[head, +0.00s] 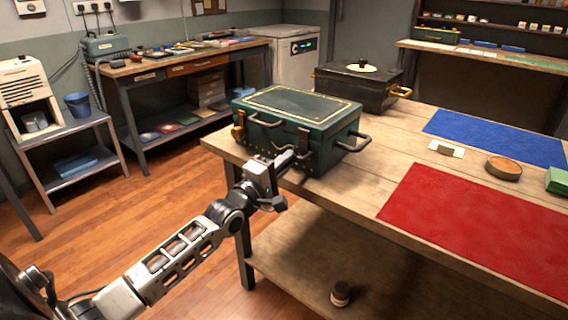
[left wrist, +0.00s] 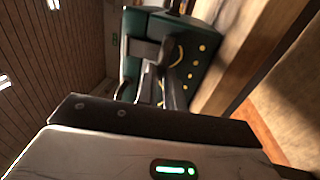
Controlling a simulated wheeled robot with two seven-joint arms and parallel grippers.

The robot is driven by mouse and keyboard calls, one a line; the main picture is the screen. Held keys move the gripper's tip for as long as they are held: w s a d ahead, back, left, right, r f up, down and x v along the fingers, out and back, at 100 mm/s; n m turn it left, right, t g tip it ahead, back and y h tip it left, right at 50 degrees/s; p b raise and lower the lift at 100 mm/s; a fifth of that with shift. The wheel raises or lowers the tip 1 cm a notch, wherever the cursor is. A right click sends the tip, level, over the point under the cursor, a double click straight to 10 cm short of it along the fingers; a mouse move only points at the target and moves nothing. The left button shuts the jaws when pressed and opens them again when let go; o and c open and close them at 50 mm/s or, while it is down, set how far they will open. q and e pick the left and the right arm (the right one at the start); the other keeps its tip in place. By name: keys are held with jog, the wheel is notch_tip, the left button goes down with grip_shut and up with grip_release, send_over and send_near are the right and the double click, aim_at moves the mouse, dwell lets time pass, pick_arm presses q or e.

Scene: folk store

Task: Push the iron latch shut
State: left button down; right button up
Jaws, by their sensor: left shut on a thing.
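A dark green chest (head: 298,108) with yellow trim stands shut at the near left end of the wooden table; it also shows in the left wrist view (left wrist: 200,72). The dark iron latch (head: 303,139) is on the chest's front, right of a brass latch (head: 239,124). My left gripper (head: 284,160) is at the chest's front, low beside the iron latch, and is shut on what seems to be that latch. In the left wrist view a dark grey metal piece (left wrist: 143,48) lies at the fingertips. The fingers partly hide the contact. My right gripper is not in view.
A black case (head: 352,90) with brass fittings stands behind the chest. The floor left of the table is clear.

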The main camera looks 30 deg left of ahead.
pick_arm(q)
jog(key=c, duration=1.5)
grip_release()
jog(key=shift+d, duration=0.1)
jog(key=v, duration=1.6)
jog(key=shift+p, duration=0.3)
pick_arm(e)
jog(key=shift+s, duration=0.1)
pick_arm(q)
jog(key=shift+d, duration=0.1)
